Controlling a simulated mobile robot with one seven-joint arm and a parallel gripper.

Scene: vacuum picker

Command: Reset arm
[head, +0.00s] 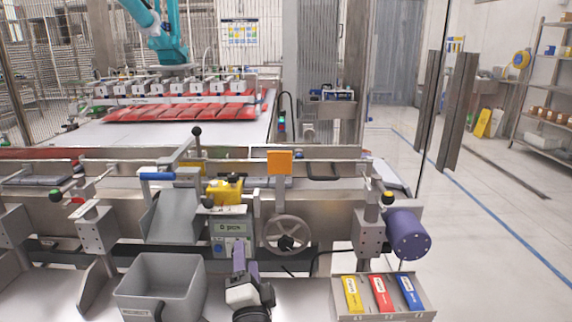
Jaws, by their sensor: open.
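My arm reaches up from the bottom edge of the head view, with a white and black wrist. My gripper (245,262) is at its end, low and near the middle, just in front of a grey-green box with a display (229,226). Its jaws are open and I see nothing held between them. Its fingers overlap the lower part of the box in the picture; I cannot tell whether they touch it.
A grey bin (162,284) stands left of my gripper. A tray (384,313) with yellow, red and blue items stands at right. A handwheel (287,234), an orange block (279,162) and a purple cylinder (408,234) are on the machine. Open floor lies far right.

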